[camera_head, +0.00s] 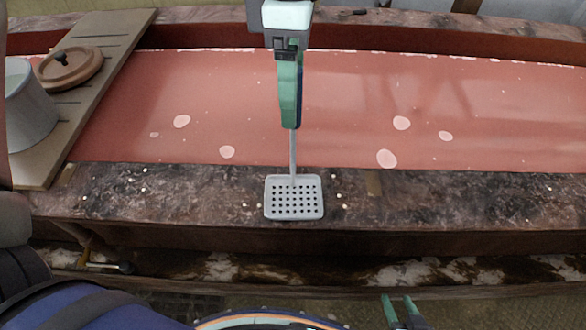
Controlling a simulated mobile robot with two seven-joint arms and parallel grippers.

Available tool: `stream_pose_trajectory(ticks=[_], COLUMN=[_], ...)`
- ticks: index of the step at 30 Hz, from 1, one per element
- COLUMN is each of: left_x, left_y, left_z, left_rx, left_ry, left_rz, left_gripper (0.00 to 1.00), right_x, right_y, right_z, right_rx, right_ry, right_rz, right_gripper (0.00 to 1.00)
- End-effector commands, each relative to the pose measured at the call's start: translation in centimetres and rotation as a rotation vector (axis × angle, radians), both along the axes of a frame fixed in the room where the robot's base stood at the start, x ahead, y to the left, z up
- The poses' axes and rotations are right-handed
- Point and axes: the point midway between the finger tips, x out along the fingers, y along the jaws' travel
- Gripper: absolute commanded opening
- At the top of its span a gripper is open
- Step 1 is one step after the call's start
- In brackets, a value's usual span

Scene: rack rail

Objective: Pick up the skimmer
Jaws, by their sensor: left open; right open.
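The skimmer has a pale grey, square perforated head (294,198) that shows in front of the dark mottled ledge. Its thin grey shaft runs up the picture from the head. My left gripper (291,122) comes down from the top edge, with green fingers over the line of the shaft. It is open, seen nearly edge-on. The fingers hide the upper part of the skimmer, and I cannot tell whether they touch it. My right gripper (403,300) is at the bottom edge, right of centre, open and empty, well apart from the skimmer.
A red surface (480,110) with pale spots stretches behind the dark ledge (450,205). At the left, a grooved board (105,85) bears a brown round lid (71,67) and a grey pot (30,110). The right side of the ledge is clear.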

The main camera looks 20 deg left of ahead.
Motion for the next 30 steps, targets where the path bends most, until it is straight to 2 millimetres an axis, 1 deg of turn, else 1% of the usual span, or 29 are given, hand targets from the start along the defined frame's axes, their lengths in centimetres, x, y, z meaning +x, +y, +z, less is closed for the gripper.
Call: stream_pose_trajectory(ticks=[1,3,9,11,26,27,30], left_x=[-0.02,-0.01,0.0,0.0,-0.01,-0.01,-0.01], left_y=[0.03,0.03,0.0,0.0,-0.02,-0.02,-0.02], left_z=[-0.46,-0.78,-0.82,-0.81,-0.77,-0.77,-0.76], left_rx=[0.0,0.0,-0.001,-0.001,0.0,0.0,-0.001], left_ry=[0.001,0.001,0.0,0.0,0.0,0.0,0.0], left_rz=[0.0,0.0,0.0,0.0,-0.001,-0.001,-0.001], left_gripper=[0.63,0.63,0.63,0.58,0.01,0.0,0.0], right_x=[0.01,0.01,0.03,0.04,0.11,0.11,0.12], right_y=[0.0,0.0,0.0,0.0,-0.02,-0.02,-0.02], right_z=[0.01,0.01,0.01,0.01,0.05,0.05,0.06], right_rx=[0.0,0.0,0.0,0.0,0.0,0.0,0.0], right_ry=[0.0,0.0,-0.001,-0.001,-0.002,-0.002,-0.002], right_rz=[0.0,0.0,0.0,0.0,-0.001,-0.001,-0.001], right_gripper=[0.5,0.5,0.5,0.5,0.5,0.5,0.5])
